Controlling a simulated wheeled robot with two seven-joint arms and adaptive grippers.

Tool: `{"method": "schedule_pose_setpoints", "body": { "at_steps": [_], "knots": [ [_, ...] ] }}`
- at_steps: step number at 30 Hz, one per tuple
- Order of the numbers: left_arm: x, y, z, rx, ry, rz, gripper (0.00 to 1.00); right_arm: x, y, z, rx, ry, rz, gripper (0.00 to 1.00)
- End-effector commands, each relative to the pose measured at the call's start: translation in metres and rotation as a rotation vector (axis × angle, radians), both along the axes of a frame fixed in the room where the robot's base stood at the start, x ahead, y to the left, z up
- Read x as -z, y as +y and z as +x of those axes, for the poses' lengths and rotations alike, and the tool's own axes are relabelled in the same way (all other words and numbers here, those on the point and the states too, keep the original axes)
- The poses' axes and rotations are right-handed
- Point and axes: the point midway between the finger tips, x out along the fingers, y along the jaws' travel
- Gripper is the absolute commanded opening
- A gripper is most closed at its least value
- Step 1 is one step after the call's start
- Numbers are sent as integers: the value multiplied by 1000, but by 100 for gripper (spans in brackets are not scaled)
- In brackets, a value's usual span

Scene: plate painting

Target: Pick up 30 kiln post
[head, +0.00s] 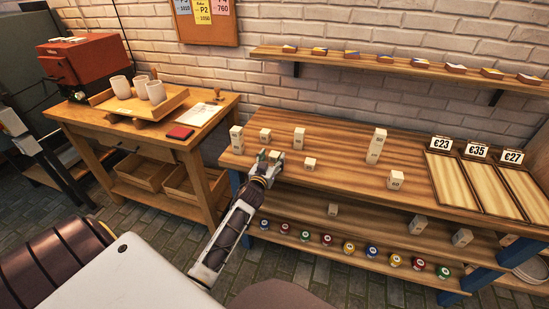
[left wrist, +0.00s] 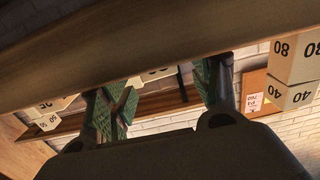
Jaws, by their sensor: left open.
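Several pale kiln posts stand on the wooden bench (head: 340,190). I cannot read a 30 on any of them for sure. A small single post (head: 310,164) stands right of my left gripper (head: 265,160), which is open at the bench's left front. Another pale post (head: 275,157) is close by the fingertips, partly hidden. In the left wrist view, the open green-padded fingers (left wrist: 165,98) have a pale post (left wrist: 157,74) beyond the gap between them, mostly hidden by a wooden edge. My right gripper is not in view.
Taller posts marked 80 and 40 (left wrist: 292,75) show at the right of the wrist view. The wooden edge (left wrist: 120,45) crosses close to the fingers. Paint pots (head: 326,240) line the lower shelf. Price-marked trays (head: 447,185) are at right; the bench's middle is mostly clear.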

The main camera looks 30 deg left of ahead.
Motion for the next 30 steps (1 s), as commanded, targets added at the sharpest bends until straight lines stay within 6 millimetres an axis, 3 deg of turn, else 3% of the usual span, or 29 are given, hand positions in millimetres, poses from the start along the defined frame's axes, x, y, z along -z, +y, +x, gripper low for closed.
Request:
{"method": "schedule_pose_setpoints", "body": {
  "at_steps": [7,23,30],
  "knots": [
    [1,3,16,1,0,-1,62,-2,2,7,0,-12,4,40],
    [1,3,18,1,1,-1,62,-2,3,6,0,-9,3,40],
    [1,4,18,1,1,-1,35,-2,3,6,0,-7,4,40]
  ]
}}
